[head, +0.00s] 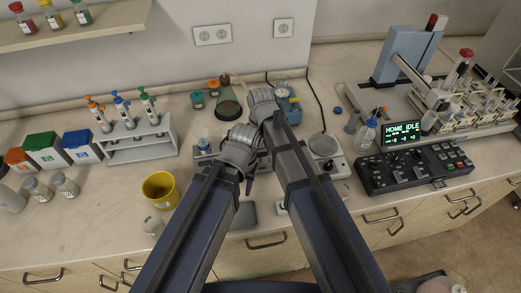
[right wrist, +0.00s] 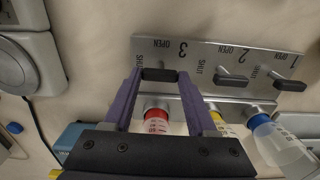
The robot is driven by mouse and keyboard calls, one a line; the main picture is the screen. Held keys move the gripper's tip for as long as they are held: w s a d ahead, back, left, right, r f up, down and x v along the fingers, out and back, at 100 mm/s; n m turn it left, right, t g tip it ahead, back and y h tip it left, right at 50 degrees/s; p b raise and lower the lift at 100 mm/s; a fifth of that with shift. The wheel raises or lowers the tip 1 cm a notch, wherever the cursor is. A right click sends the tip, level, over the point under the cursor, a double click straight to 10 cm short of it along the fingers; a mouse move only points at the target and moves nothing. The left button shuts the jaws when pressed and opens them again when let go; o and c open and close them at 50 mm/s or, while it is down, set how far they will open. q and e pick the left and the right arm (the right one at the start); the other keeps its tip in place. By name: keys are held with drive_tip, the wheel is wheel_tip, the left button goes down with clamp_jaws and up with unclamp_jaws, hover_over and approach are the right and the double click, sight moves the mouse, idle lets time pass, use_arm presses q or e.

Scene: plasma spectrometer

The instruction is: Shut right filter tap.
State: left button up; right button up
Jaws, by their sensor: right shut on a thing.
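In the right wrist view a grey tap panel (right wrist: 215,62) carries taps numbered 3, 2 and 1 from left to right, with OPEN and SHUT marks. The picture is turned over, so tap 3 is the right filter tap. My right gripper (right wrist: 159,78) is shut on the black handle of this right tap (right wrist: 160,75), one purple finger on each side. Tap 2's black handle (right wrist: 233,83) and tap 1's (right wrist: 290,86) stand free. In the head view my arms hide most of the panel; my right gripper's tip (head: 249,186) shows small and dark between them. My left gripper is hidden.
Vessels with red (right wrist: 156,115), yellow and blue (right wrist: 259,122) collars sit close to the panel. A hotplate (head: 325,148) stands to its right in the head view, and a yellow pot (head: 160,190) to its left. A black control box (head: 415,168) is farther right.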

drive_tip(key=o, duration=1.4)
drive_tip(key=shift+c, duration=0.2)
drive_tip(key=shift+r, duration=0.1)
use_arm(q)
wheel_tip(320, 180, up, 8)
drive_tip(key=p, duration=0.8)
use_arm(e)
wheel_tip(320, 180, up, 8)
drive_tip(key=shift+f, duration=0.15)
wheel_tip(320, 180, up, 8)
drive_tip(key=p, duration=0.8)
hover_over(260, 153)
use_arm(q)
wheel_tip(260, 153, up, 8)
use_arm(e)
drive_tip(key=shift+d, duration=0.1)
use_arm(q)
drive_tip(key=shift+f, duration=0.15)
